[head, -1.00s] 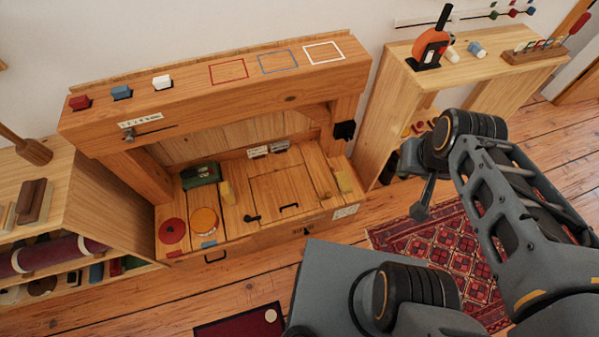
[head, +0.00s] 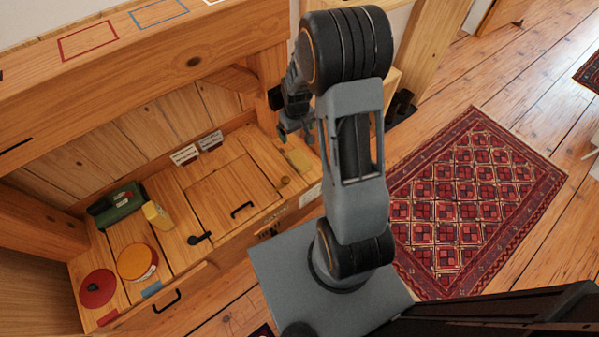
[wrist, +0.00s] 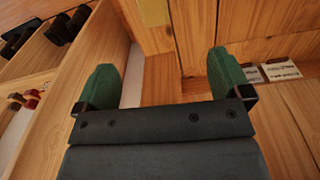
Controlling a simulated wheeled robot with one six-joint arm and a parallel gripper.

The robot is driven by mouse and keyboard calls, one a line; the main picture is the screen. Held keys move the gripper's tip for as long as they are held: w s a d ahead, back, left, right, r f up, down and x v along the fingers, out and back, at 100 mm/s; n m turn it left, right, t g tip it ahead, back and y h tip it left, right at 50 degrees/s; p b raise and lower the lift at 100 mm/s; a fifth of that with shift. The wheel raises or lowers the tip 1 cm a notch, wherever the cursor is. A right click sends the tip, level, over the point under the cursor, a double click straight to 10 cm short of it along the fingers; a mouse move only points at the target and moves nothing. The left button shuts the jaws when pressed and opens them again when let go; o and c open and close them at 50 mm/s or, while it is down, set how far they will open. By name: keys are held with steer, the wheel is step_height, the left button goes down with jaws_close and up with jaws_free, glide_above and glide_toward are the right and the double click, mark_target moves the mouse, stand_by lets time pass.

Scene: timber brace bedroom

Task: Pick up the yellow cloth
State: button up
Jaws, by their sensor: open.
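A pale yellow, flat-looking piece (head: 298,160), which looks like the cloth, lies near the right end of the wooden bench; part of a yellow patch (wrist: 153,12) shows at the top edge of the wrist view. My gripper (head: 296,132) is over the bench's right end, close to this piece in the picture and partly hidden by my arm. In the wrist view its green fingers (wrist: 163,70) are spread apart with nothing between them. A second yellow item, block-like (head: 157,215), stands farther left beside a green case (head: 117,205).
The bench (head: 215,235) has a hatch with a black handle (head: 242,210), a black lever (head: 199,238), an orange-yellow disc (head: 137,262) and a red disc (head: 97,288). Two small labels (head: 197,147) stand at its back. A thick beam (head: 150,75) spans above. A patterned rug (head: 470,200) lies right.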

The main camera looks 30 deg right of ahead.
steer(key=b, duration=0.4)
glide_above(301, 161)
steer(key=shift+g, duration=0.4)
step_height(301, 161, down, 15)
steer(key=shift+d+f, duration=0.1)
steer(key=shift+f, duration=0.1)
steer(key=shift+f+b, duration=1.3)
steer(key=shift+f, duration=1.45)
steer(key=shift+c, duration=0.4)
steer(key=c, duration=0.9)
steer(key=shift+r, duration=0.1)
steer(key=shift+c, duration=0.2)
